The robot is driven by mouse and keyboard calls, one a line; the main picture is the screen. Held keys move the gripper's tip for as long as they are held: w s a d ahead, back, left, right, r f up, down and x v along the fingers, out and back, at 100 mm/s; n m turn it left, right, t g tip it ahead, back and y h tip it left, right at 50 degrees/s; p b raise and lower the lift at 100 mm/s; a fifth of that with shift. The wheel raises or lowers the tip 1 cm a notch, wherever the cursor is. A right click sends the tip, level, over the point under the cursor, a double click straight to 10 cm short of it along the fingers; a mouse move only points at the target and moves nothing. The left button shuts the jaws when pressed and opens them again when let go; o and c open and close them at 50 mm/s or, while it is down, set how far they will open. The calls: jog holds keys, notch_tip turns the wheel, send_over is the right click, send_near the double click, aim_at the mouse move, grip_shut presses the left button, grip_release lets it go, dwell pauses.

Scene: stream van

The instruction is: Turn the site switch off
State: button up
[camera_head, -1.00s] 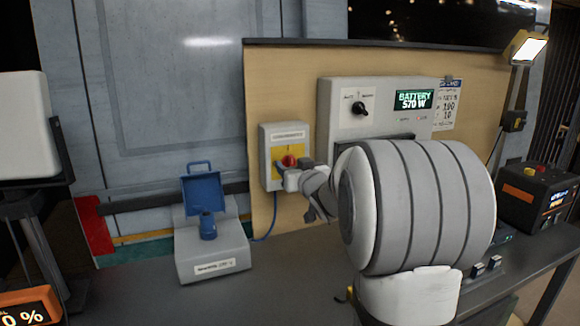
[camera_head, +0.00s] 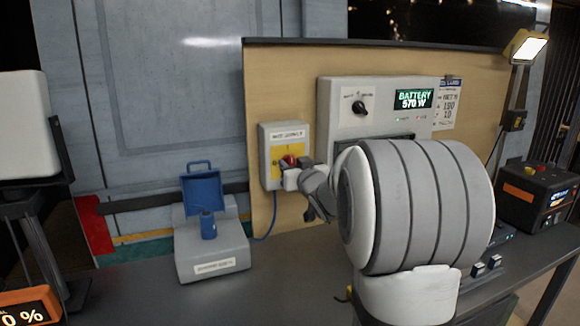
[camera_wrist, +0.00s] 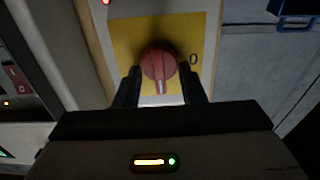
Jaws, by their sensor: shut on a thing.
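The site switch is a light grey box (camera_head: 267,165) with a yellow plate (camera_head: 301,151) and a red rotary knob (camera_head: 289,159), fixed to the wooden board in the head view. In the wrist view the red knob (camera_wrist: 158,64) sits on the yellow plate (camera_wrist: 126,35), its ridge pointing down in the picture. A "0" mark (camera_wrist: 193,59) is to the right of the knob. My gripper (camera_wrist: 158,88) is shut on the knob, one dark finger on each side. In the head view my gripper (camera_head: 285,172) partly hides the knob.
A grey panel (camera_head: 335,125) with a black dial (camera_head: 359,108) and a display reading "BATTERY 570 W" (camera_head: 413,99) is right of the switch. A grey stand with a blue open box (camera_head: 203,190) is lower left. A blue cable (camera_head: 270,225) hangs below the switch.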

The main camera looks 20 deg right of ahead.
jog(key=shift+f+n+b, duration=0.1)
jog(key=shift+n+b, duration=0.2)
jog(key=shift+b, duration=0.15)
jog(key=shift+a+f+n+b, duration=0.1)
jog(key=shift+a+n+b, duration=0.05)
jog(key=shift+n+b, duration=3.8)
jog(key=shift+a+f+n+b, duration=0.1)
jog(key=shift+n+b, duration=3.05)
jog(key=shift+n, duration=1.5)
jog(key=o, duration=1)
